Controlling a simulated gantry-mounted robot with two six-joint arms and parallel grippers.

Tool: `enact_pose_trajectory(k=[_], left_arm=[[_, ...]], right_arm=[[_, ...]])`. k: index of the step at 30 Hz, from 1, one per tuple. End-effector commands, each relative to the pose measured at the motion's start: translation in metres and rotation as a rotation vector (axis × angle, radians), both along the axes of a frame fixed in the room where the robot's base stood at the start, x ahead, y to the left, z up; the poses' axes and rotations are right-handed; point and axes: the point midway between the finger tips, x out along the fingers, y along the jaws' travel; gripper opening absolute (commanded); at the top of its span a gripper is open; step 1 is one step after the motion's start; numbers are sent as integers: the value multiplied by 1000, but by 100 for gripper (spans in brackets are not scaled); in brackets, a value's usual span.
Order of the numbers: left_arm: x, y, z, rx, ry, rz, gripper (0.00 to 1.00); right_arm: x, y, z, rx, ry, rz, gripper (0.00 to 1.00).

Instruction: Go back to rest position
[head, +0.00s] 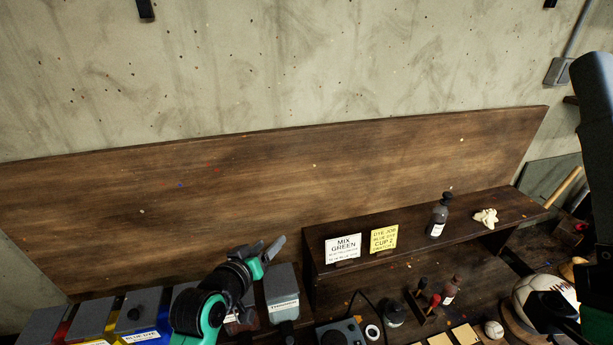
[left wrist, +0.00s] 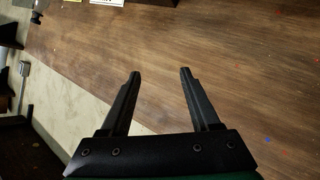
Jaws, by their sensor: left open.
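My left gripper (head: 273,246) is raised in front of the dark wooden back panel, above the row of dye containers at the lower left. In the left wrist view its two black fingers (left wrist: 159,75) stand apart with nothing between them. A grey-lidded labelled container (head: 282,293) is just below and right of it. My right arm (head: 595,120) shows as a dark link at the right edge. A dark shape there overlaps a white and black leather ball (head: 540,298), and I cannot make out the right jaws.
A shelf (head: 420,238) at right carries a white card (head: 343,248), a yellow card (head: 384,239), a dark bottle (head: 438,216) and a small pale figure (head: 486,217). Bottles and a smaller ball (head: 494,330) crowd the bench below. The panel (head: 250,195) is bare above the left gripper.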

Motion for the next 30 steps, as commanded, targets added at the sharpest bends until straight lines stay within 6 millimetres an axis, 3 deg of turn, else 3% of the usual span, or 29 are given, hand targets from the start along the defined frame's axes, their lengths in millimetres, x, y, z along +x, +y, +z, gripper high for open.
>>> enact_pose_trajectory(k=[1,3,5,6,8,12,15,18,21,30], left_arm=[[1,8,45,11,-109,15,63],[-6,20,107,32,-262,37,63],[-19,29,158,54,-393,60,63],[-31,36,191,67,-480,77,63],[-54,46,239,88,-611,106,63],[-129,65,334,138,-910,183,63],[-187,75,379,169,-1090,239,63],[-232,82,404,195,-1214,287,63],[-255,87,414,220,-1277,323,63],[-256,89,415,261,-1284,338,63]], right_arm=[[0,0,0,0,0,0,50],[0,0,0,0,0,0,50],[0,0,0,0,0,0,50],[0,0,0,0,0,0,50],[0,0,0,0,0,0,50],[0,0,0,0,0,0,50],[0,0,0,0,0,0,50],[0,0,0,0,0,0,50],[0,0,0,0,0,0,50],[0,0,0,0,0,0,50]])
